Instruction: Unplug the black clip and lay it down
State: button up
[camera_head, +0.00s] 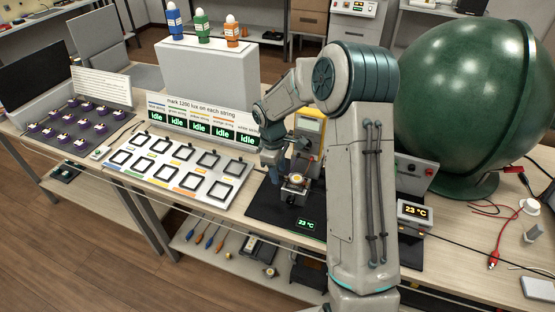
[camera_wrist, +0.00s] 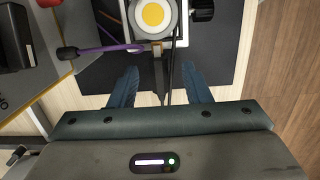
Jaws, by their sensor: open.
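A round LED with a yellow centre (camera_wrist: 152,14) sits in a square holder; the lit holder (camera_head: 295,183) also shows on a black mat in the head view. My gripper (camera_wrist: 160,88) is open, its two blue fingers apart, just on the near side of the holder. A thin black lead (camera_wrist: 173,78) runs from the holder's near edge down between the fingers, touching neither as far as I can tell.
A yellow meter (camera_head: 310,125) stands behind. A white board with square frames (camera_head: 180,168) is left; a big green sphere (camera_head: 465,100) is right.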

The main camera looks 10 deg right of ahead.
jog(key=shift+f, duration=0.25)
grip_shut()
jog(key=shift+a, duration=0.1)
jog(key=shift+w+a, duration=0.85)
jog(key=shift+a, duration=0.25)
jog(key=shift+w+a, duration=0.1)
dwell(0.4)
jog(key=shift+w+a, duration=0.25)
jog(key=shift+a, duration=0.15)
